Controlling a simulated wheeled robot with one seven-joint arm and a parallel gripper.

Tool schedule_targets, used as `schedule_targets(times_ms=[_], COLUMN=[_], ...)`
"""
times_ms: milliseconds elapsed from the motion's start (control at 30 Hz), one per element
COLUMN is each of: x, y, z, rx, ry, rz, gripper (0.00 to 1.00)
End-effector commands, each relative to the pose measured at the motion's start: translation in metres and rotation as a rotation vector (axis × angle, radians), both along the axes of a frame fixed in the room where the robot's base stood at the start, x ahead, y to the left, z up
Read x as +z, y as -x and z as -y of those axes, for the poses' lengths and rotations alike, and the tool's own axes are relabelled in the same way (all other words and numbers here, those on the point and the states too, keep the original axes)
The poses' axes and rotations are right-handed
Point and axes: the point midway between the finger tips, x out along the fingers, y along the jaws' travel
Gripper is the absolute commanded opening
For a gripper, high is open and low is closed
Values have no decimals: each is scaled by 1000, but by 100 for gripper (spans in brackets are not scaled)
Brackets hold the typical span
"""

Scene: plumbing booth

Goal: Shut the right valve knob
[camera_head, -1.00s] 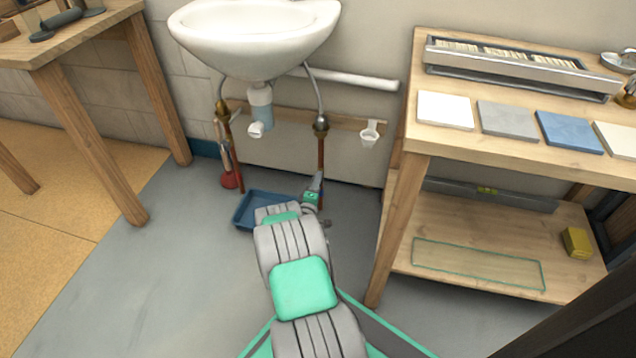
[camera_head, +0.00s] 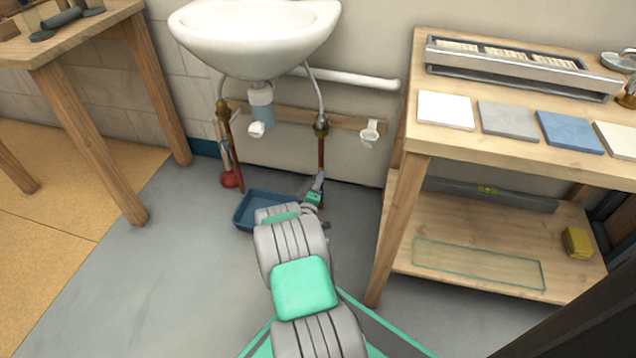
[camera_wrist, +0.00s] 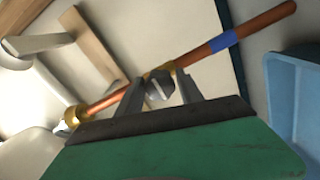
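The right valve knob (camera_wrist: 159,88) is a small grey knob on a copper pipe (camera_wrist: 207,51) with a brass fitting and a blue band, seen in the wrist view. My gripper (camera_wrist: 161,76) is at the knob, with one finger on each side of it. Narrow gaps seem to show between fingers and knob, so it looks open around it. In the head view my gripper (camera_head: 318,180) is low by the right copper pipe (camera_head: 321,156) under the sink, and hides the knob there.
A white sink (camera_head: 255,40) hangs above the pipes. A blue tray (camera_head: 250,212) lies on the floor beside my gripper. A left copper pipe (camera_head: 236,165) with a red knob (camera_head: 229,180) stands to the left. A wooden workbench (camera_head: 425,130) is close on the right.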

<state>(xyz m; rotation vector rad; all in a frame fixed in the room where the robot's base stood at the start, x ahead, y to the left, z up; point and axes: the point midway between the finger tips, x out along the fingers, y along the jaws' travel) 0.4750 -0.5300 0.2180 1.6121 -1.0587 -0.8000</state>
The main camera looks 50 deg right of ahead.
Motion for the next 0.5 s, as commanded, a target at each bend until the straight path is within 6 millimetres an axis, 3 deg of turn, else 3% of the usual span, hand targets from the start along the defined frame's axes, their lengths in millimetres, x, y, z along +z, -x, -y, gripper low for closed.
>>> schedule_targets(times_ms=[167, 500], x=[0, 2], y=[0, 3], z=[0, -9], rx=[0, 1], ry=[1, -1], rz=[-1, -4], gripper=[59, 59])
